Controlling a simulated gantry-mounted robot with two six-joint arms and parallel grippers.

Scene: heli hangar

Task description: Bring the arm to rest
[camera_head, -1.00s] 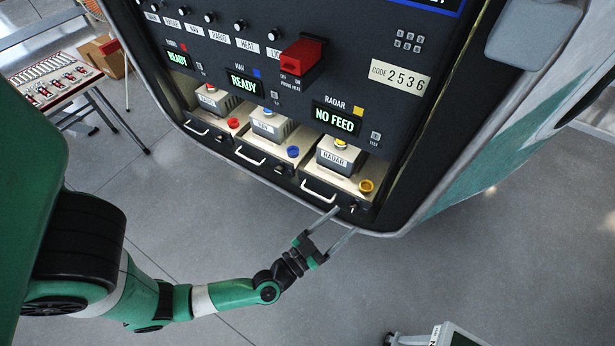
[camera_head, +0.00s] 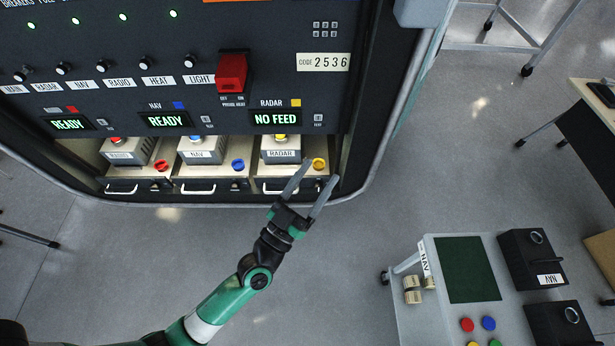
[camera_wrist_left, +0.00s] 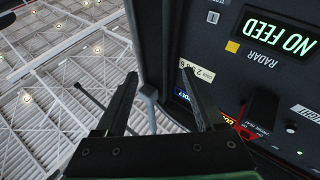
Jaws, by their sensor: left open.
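My left gripper (camera_head: 314,181) is open and empty, with its two fingers spread, just in front of the right end of the panel's drawer row. The radar unit (camera_head: 281,153) sits in the right drawer (camera_head: 300,183), with a yellow knob (camera_head: 319,164) near the fingertips. The head view does not show whether the fingers touch anything. In the left wrist view the open fingers (camera_wrist_left: 160,90) have nothing between them, and the "NO FEED" display (camera_wrist_left: 282,33) is at the upper right. My right gripper is not in view.
The panel (camera_head: 150,90) carries a red switch cover (camera_head: 231,73) and a NAV unit (camera_head: 201,151). A cart (camera_head: 415,318) with a green mat, dark boxes and coloured caps stands at the lower right. Floor between panel and cart is clear.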

